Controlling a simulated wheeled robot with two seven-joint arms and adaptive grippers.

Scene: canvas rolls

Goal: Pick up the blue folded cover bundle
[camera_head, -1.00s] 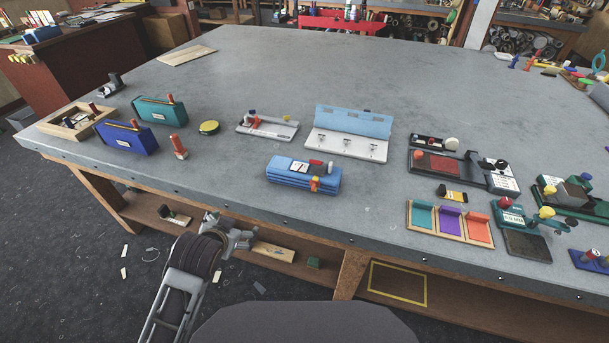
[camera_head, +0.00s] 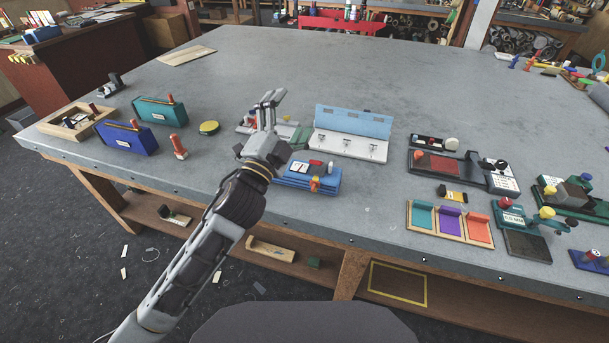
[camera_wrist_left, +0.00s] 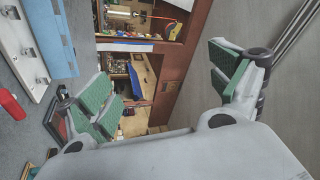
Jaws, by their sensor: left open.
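The blue folded cover bundle (camera_head: 318,180) lies near the front edge of the grey table, a stack of blue layers with a white label, a red piece and an orange clip on it. My left gripper (camera_head: 279,114) is raised over the table at the bundle's upper left, and my left arm hides the bundle's left end. The gripper is open and empty; its green-padded fingers stand wide apart in the left wrist view (camera_wrist_left: 168,88). The bundle cannot be made out surely in that view. My right gripper is not in view.
Behind the bundle stands a white rack with a light blue raised back (camera_head: 352,122). A white tray (camera_head: 245,129) is partly hidden by my gripper. Blue (camera_head: 128,138) and teal (camera_head: 160,110) boxes stand left. Three coloured compartments (camera_head: 450,222) lie right. Bare table separates them from the bundle.

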